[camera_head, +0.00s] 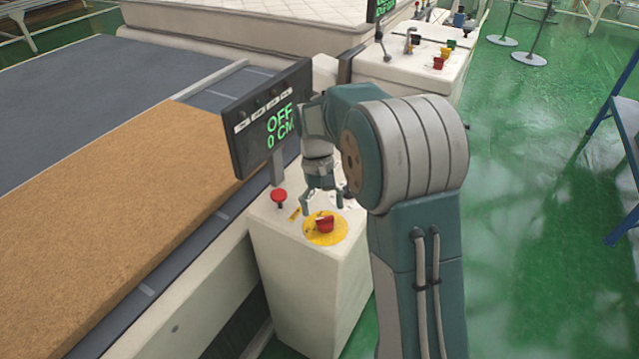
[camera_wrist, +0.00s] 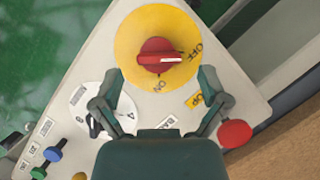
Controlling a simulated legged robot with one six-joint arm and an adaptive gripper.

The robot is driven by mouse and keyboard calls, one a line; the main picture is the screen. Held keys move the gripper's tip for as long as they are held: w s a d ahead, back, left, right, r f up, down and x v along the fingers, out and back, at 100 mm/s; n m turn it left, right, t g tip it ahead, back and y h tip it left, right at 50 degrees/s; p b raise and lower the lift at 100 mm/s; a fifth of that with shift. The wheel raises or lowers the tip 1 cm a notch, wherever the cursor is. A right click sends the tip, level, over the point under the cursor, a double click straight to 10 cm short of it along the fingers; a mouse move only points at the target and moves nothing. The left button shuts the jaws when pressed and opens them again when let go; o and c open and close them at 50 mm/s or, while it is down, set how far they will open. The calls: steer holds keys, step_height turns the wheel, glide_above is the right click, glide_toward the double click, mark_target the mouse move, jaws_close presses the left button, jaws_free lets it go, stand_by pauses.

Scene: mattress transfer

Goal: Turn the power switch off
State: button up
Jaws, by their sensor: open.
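The power switch is a red rotary knob (camera_head: 324,224) on a yellow round plate (camera_head: 311,235), on top of a white control box. In the wrist view the knob (camera_wrist: 155,47) has a white mark lying roughly sideways. OFF is printed to its right and ON below it. My gripper (camera_head: 322,204) is open and empty, just above and behind the knob. In the wrist view its fingers (camera_wrist: 162,78) are spread to either side, apart from the knob. The display (camera_head: 270,125) beside the box reads OFF and 0 CM in green.
A red push button (camera_head: 279,196) stands left of the plate, near one finger in the wrist view (camera_wrist: 235,133). Small blue and green knobs (camera_wrist: 52,154) lie lower left there. A brown slab (camera_head: 110,210) fills the left. Green floor is open at right.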

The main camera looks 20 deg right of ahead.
steer(key=v, duration=0.9)
steer(key=shift+a, duration=0.1)
steer(key=s+r+t, duration=0.5)
steer(key=s+r, duration=0.2)
steer(key=s, duration=0.5)
steer(key=s+f+t, duration=0.2)
steer(key=s+t, duration=0.3)
steer(key=s, duration=0.8)
steer(key=shift+s+f, duration=0.25)
steer(key=shift+s, duration=0.1)
steer(key=shift+c, duration=0.3)
